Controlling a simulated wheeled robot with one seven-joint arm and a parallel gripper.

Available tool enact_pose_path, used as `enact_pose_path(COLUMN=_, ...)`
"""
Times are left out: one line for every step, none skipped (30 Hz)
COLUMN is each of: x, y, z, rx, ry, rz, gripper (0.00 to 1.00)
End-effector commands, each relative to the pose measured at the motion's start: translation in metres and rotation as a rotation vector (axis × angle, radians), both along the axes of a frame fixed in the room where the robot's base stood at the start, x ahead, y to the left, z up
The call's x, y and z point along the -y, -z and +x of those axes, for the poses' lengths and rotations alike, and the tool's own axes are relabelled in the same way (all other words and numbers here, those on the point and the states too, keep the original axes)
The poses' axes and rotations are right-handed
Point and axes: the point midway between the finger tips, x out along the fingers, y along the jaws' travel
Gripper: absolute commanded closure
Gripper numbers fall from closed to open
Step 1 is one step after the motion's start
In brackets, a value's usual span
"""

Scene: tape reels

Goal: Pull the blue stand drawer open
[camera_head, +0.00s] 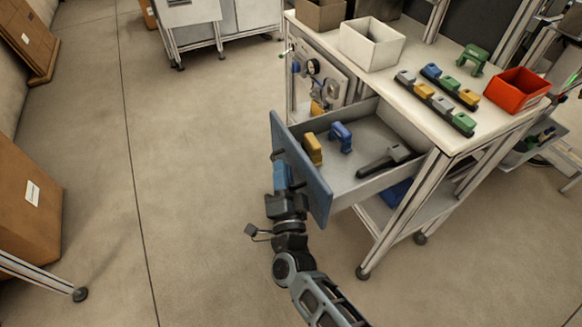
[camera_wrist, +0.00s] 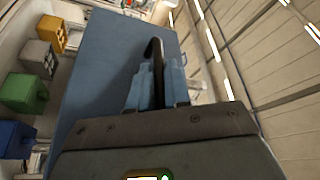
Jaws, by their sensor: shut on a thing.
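The blue-fronted drawer (camera_head: 301,172) of the stand (camera_head: 398,95) is pulled well out to the left in the head view. Inside lie a yellow item (camera_head: 312,148), a blue item (camera_head: 341,137) and a dark tool with a grey head (camera_head: 398,153). My gripper (camera_head: 281,172) is at the outer side of the drawer front. In the wrist view its blue fingers (camera_wrist: 158,85) are shut on the dark handle (camera_wrist: 153,50), beside the blue drawer front (camera_wrist: 105,75). The fingertips are partly hidden in the head view.
The stand top holds a white bin (camera_head: 372,44), a red bin (camera_head: 517,90), a green item (camera_head: 473,60) and racks of coloured blocks (camera_head: 437,102). Cardboard boxes (camera_head: 28,210) stand at the left. The floor (camera_head: 185,190) left of the drawer is clear.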

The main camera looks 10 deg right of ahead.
Motion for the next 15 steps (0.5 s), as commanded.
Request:
enact_pose_path(x=-0.0005, y=0.0021, z=-0.0012, rx=-0.004, ry=-0.001, rz=-0.001, gripper=1.00)
enact_pose_path(x=-0.0006, y=0.0022, z=-0.0013, rx=-0.004, ry=-0.001, rz=-0.001, gripper=1.00)
enact_pose_path(x=-0.0007, y=0.0022, z=-0.0012, rx=-0.004, ry=-0.001, rz=-0.001, gripper=1.00)
enact_pose_path(x=-0.0007, y=0.0022, z=-0.0012, rx=-0.004, ry=-0.001, rz=0.000, gripper=1.00)
enact_pose_path(x=-0.0006, y=0.0023, z=-0.0012, rx=-0.004, ry=-0.001, rz=0.000, gripper=1.00)
enact_pose_path(x=-0.0006, y=0.0023, z=-0.0012, rx=-0.004, ry=-0.001, rz=0.000, gripper=1.00)
enact_pose_path(x=-0.0006, y=0.0023, z=-0.0012, rx=-0.004, ry=-0.001, rz=0.000, gripper=1.00)
enact_pose_path(x=-0.0006, y=0.0023, z=-0.0012, rx=-0.004, ry=-0.001, rz=0.000, gripper=1.00)
enact_pose_path(x=-0.0006, y=0.0023, z=-0.0011, rx=-0.004, ry=-0.001, rz=0.000, gripper=1.00)
enact_pose_path(x=-0.0005, y=0.0022, z=-0.0011, rx=-0.004, ry=-0.001, rz=0.000, gripper=0.82)
enact_pose_path(x=-0.0005, y=0.0022, z=-0.0011, rx=-0.004, ry=-0.001, rz=0.000, gripper=0.79)
enact_pose_path(x=-0.0005, y=0.0021, z=-0.0011, rx=-0.003, ry=-0.002, rz=0.000, gripper=0.77)
enact_pose_path(x=-0.0005, y=0.0020, z=-0.0010, rx=-0.003, ry=-0.002, rz=0.000, gripper=0.77)
enact_pose_path(x=-0.0005, y=0.0018, z=-0.0009, rx=-0.003, ry=-0.001, rz=0.000, gripper=0.77)
enact_pose_path(x=-0.0005, y=0.0015, z=-0.0008, rx=-0.003, ry=-0.001, rz=0.000, gripper=0.77)
